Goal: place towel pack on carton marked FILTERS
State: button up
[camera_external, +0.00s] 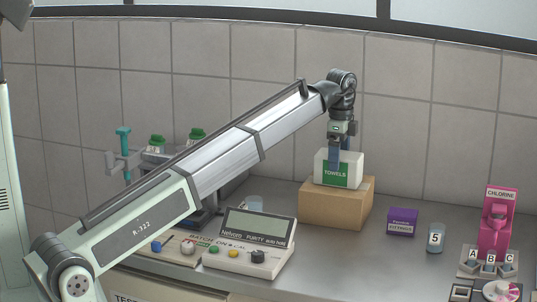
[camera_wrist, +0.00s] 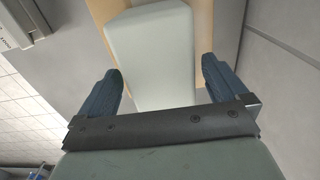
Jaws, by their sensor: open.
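The towel pack (camera_external: 339,173) is a white block with a green TOWELS label. It sits on top of a brown carton (camera_external: 335,208) on the counter. No FILTERS marking shows on the faces of the carton in view. My gripper (camera_external: 334,163) points down at the top of the pack, with a blue finger overlapping it in the external view. In the wrist view the blue fingers (camera_wrist: 162,85) are apart, with the pale pack (camera_wrist: 150,50) between and ahead of them. A strip of the carton (camera_wrist: 97,42) shows beside the pack.
A purple box (camera_external: 402,222) and a cup marked 5 (camera_external: 435,238) stand right of the carton. A pink CHLORINE dispenser (camera_external: 497,225) is at far right. A purity meter (camera_external: 250,243) stands in front at left. Bare counter lies before the carton.

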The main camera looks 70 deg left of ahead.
notch_tip(320, 180, up, 10)
dwell(0.4)
jog(key=shift+d, duration=0.1)
